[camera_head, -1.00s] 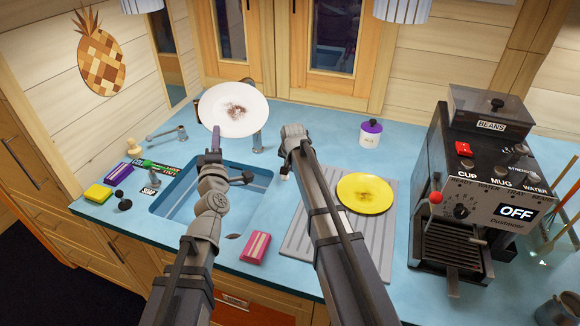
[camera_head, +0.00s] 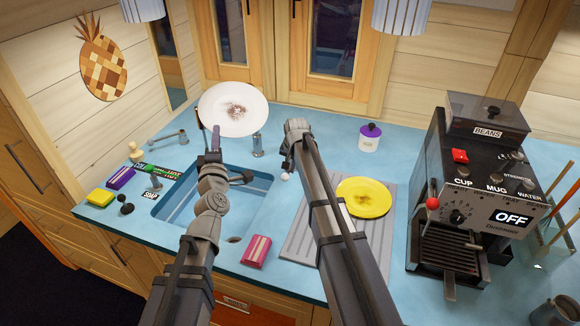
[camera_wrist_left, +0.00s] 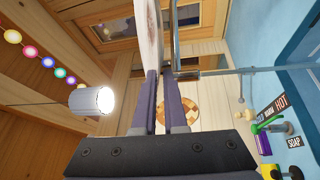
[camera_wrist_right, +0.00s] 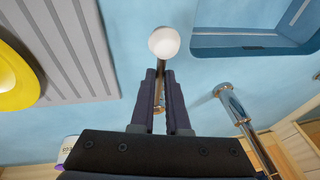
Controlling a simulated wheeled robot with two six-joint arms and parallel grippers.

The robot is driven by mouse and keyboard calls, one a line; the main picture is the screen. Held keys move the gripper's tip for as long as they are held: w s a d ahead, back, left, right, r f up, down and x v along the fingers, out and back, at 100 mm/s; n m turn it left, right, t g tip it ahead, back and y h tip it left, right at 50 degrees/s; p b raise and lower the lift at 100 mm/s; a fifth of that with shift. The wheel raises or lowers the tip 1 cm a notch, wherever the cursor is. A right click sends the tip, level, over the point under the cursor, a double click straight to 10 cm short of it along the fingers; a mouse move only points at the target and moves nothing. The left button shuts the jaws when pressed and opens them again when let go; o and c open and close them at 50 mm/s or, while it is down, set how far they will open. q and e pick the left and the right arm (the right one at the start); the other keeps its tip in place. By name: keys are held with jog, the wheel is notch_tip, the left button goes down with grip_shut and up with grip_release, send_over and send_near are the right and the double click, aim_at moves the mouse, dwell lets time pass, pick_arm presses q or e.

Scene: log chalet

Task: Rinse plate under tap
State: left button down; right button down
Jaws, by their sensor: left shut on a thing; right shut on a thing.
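A white plate (camera_head: 218,100) with a brown stain (camera_head: 238,112) at its middle is held up above the back of the blue sink (camera_head: 172,208). My left gripper (camera_head: 215,138) is shut on its edge; the plate shows edge-on in the left wrist view (camera_wrist_left: 150,28). A metal tap (camera_head: 258,145) stands behind the sink, partly hidden by the plate; its pipe crosses the left wrist view (camera_wrist_left: 235,71). My right gripper (camera_wrist_right: 161,78) is shut on a thin lever with a white ball knob (camera_wrist_right: 164,42), right of the sink. No water is visible.
A yellow plate (camera_head: 362,196) with a stain lies on the grey drainboard (camera_head: 305,232). A lidded jar (camera_head: 370,140) stands behind. A coffee machine (camera_head: 470,190) fills the right side.

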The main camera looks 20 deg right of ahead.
jog(key=c, duration=0.9)
grip_release()
jog(key=shift+r, duration=0.2)
jog(key=p+v, duration=1.1)
jog(key=shift+r, duration=0.35)
